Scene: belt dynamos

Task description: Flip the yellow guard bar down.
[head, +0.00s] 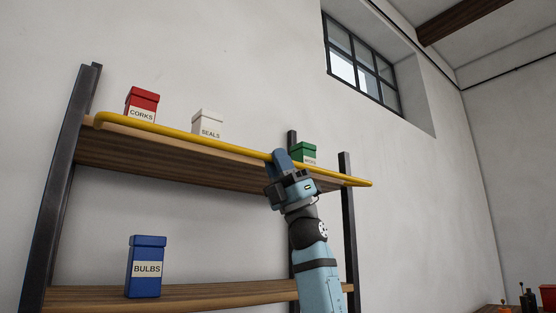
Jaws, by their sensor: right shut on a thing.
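The yellow guard bar (190,136) runs along the front of the upper shelf, from the left post to past the right post. It sits at about the level of the shelf board, in front of the boxes. My right gripper (279,157) is at the bar, right of its middle, with its fingers shut around it. The fingers hide a short piece of the bar. My left gripper is not in view.
On the upper shelf (180,162) stand a red CORKS box (142,101), a white SEALS box (208,122) and a green box (303,152), partly hidden by my gripper. A blue BULBS box (147,267) stands on the lower shelf (215,292). Dark posts (62,190) flank the shelves.

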